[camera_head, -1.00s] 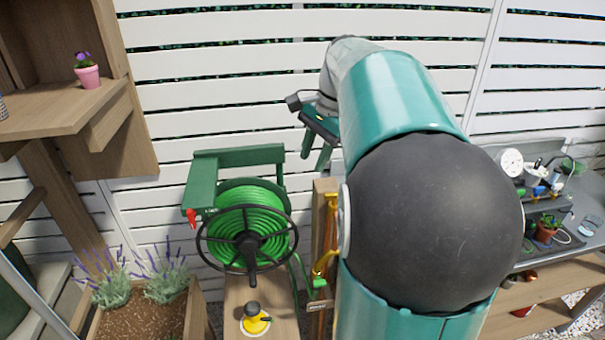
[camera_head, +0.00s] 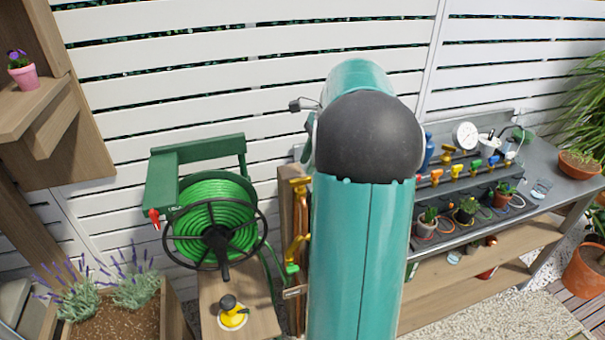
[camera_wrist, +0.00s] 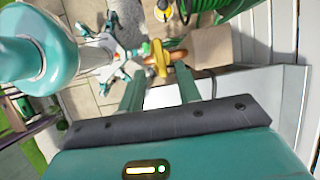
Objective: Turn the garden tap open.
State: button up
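The garden tap (camera_head: 297,248) is brass and yellow and sits on a wooden post beside the hose reel, just left of my arm in the head view. In the wrist view the tap's yellow handle (camera_wrist: 156,57) shows beyond the gap between my fingertips, with a brass pipe beside it. My gripper (camera_wrist: 159,75) is open and empty, its two green fingers well apart. The fingers appear short of the tap; I cannot tell the exact distance. In the head view my arm hides nearly all of the gripper.
A green hose reel (camera_head: 216,232) stands left of the post. A yellow-based item (camera_head: 232,314) rests on the wooden board below it. A potting bench (camera_head: 470,225) with pots and small valves is at the right. A white slatted fence (camera_head: 240,60) closes the back.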

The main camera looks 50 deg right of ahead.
aim_at(300, 179)
jog(key=shift+x, duration=2.35)
grip_shut()
